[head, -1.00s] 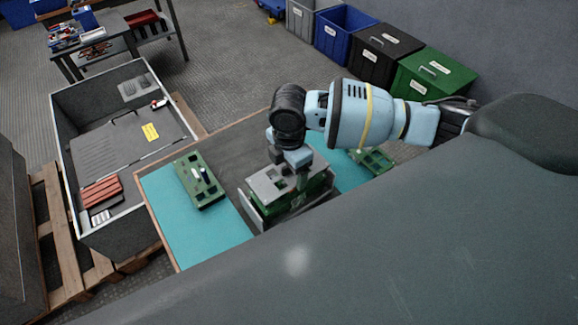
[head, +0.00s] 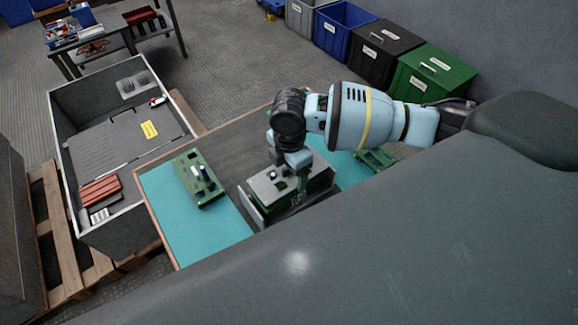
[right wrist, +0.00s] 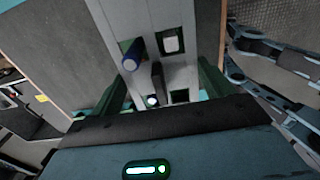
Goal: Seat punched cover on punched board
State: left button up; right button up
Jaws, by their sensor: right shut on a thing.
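The punched cover (head: 268,190) is a grey plate with square holes. It lies flat over a green board (head: 262,207), probably the punched board, mostly hidden under it. My right gripper (head: 298,162) comes down from above and is shut on the cover; its fingertips are hard to make out. In the right wrist view the cover (right wrist: 188,18) shows a blue cylinder (right wrist: 133,54) standing in one hole and a dark upright piece beside it. Whether the cover touches the board all round cannot be told. Blue-grey jointed links at the right of that view may be my left gripper.
Another green board (head: 187,167) with small cylinders lies on the left teal mat (head: 165,218). A grey crate (head: 70,190) stands left of the table, coloured bins (head: 432,82) at the back right.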

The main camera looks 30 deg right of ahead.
jog(key=shift+f, duration=0.45)
dwell(0.8)
jog(key=o, duration=1.1)
jog(key=shift+c, duration=0.2)
jog(key=shift+r, duration=0.1)
notch_tip(320, 180, up, 8)
jog(key=shift+f, duration=0.15)
